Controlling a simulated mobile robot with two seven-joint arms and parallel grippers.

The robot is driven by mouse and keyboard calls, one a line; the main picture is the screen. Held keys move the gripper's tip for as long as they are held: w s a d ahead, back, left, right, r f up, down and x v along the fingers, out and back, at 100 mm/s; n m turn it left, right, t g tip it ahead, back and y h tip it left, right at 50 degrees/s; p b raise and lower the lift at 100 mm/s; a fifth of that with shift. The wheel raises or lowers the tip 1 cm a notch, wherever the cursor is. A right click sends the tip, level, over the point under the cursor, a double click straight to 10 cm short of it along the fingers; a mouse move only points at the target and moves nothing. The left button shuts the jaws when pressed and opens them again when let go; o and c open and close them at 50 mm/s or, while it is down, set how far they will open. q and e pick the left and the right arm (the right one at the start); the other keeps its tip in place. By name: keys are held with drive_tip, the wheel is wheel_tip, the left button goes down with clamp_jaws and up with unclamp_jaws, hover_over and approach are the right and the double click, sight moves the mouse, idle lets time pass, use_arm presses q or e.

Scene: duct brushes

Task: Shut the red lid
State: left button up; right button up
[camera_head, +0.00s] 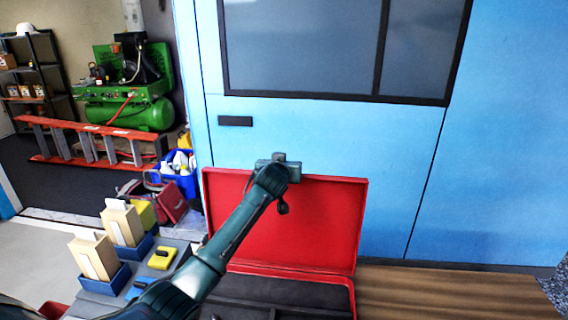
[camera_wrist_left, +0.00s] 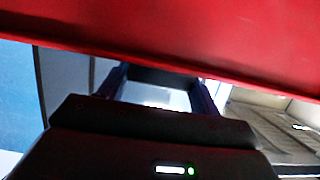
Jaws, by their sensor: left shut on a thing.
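The red lid (camera_head: 330,215) stands open and close to upright at the back of its case, in front of the blue wall. The case's dark inside (camera_head: 275,292) shows below it, partly hidden by my left arm. My left gripper (camera_head: 281,166) is at the lid's top edge, left of its middle, and is shut on that edge. In the left wrist view the red lid (camera_wrist_left: 170,38) crosses the top of the picture and hides the ends of the gripper's fingers (camera_wrist_left: 160,88). My right gripper is not in view.
The case stands on a wooden top (camera_head: 450,295), which is clear to the right. Blue holders with cream boxes (camera_head: 95,256), a yellow block (camera_head: 162,257) and a blue block (camera_head: 138,287) are at the left. The blue wall (camera_head: 330,130) is close behind the lid.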

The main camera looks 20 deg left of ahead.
use_arm(q)
drive_tip(key=s+d+f+t+b, duration=0.1)
drive_tip(key=s+d+t+b, duration=0.1)
drive_tip(key=s+b, duration=0.4)
drive_tip(key=s+d+f+t+y+b, duration=0.1)
drive_tip(key=s+b, duration=0.5)
drive_tip(key=s, duration=0.6)
drive_tip(key=shift+d+t+y+b, duration=0.3)
drive_tip(key=shift+d+t, duration=0.55)
drive_tip(key=shift+t, duration=0.55)
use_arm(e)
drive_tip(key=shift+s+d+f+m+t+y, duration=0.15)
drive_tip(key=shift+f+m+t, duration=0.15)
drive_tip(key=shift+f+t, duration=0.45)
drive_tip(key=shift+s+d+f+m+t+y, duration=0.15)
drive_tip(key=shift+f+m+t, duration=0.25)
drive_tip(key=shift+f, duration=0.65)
use_arm(q)
drive_tip(key=shift+s, duration=0.1)
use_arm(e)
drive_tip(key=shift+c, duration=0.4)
